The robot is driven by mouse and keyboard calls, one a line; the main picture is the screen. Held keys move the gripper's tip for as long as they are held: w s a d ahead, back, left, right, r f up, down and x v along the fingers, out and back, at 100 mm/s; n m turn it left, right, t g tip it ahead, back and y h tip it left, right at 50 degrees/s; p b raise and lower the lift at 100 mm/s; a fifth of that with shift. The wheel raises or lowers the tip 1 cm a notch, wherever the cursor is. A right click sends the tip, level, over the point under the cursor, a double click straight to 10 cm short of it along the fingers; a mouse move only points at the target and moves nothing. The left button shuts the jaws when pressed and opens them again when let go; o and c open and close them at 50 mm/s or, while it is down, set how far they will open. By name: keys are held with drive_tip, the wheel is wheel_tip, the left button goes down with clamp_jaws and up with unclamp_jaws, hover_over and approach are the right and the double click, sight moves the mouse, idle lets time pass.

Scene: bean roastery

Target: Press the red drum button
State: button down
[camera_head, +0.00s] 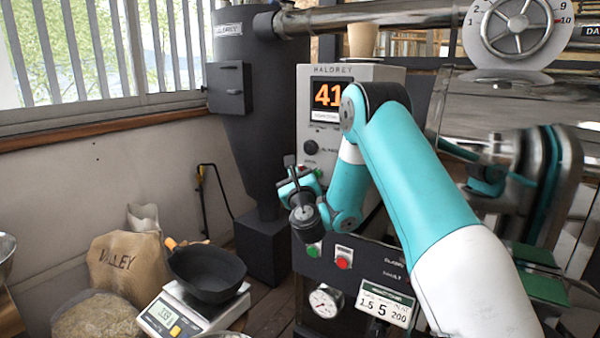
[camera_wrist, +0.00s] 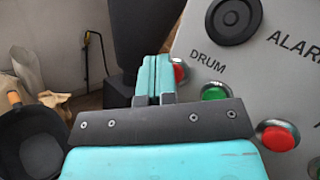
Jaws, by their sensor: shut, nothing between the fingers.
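The red drum button (camera_wrist: 179,73) shows in the wrist view, below the DRUM label at the left edge of a grey panel. A green button (camera_wrist: 215,92) is beside it on the right. My gripper (camera_wrist: 154,72) is shut and empty, its teal fingers together just left of the red button and partly overlapping it in the picture. I cannot tell whether they touch it. In the head view my gripper (camera_head: 290,175) is in front of the left edge of the grey control panel (camera_head: 372,75), and the red drum button cannot be made out there.
Another red button (camera_wrist: 277,136) is further right on the grey panel, below a black round part (camera_wrist: 234,20). A lower black panel has green (camera_head: 313,250) and red (camera_head: 343,263) buttons. A black pan (camera_head: 207,275) sits on a scale (camera_head: 170,319) at lower left.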

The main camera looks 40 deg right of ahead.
drive_tip(key=shift+s+a+b, duration=0.25)
drive_tip(key=shift+a+b, duration=0.05)
drive_tip(key=shift+a, duration=0.35)
drive_tip(key=a, duration=0.1)
drive_tip(key=s+a+b, duration=0.1)
drive_tip(key=a, duration=0.2)
drive_tip(key=shift+s+a+b, duration=0.3)
drive_tip(key=shift+s+a, duration=0.05)
idle(0.6)
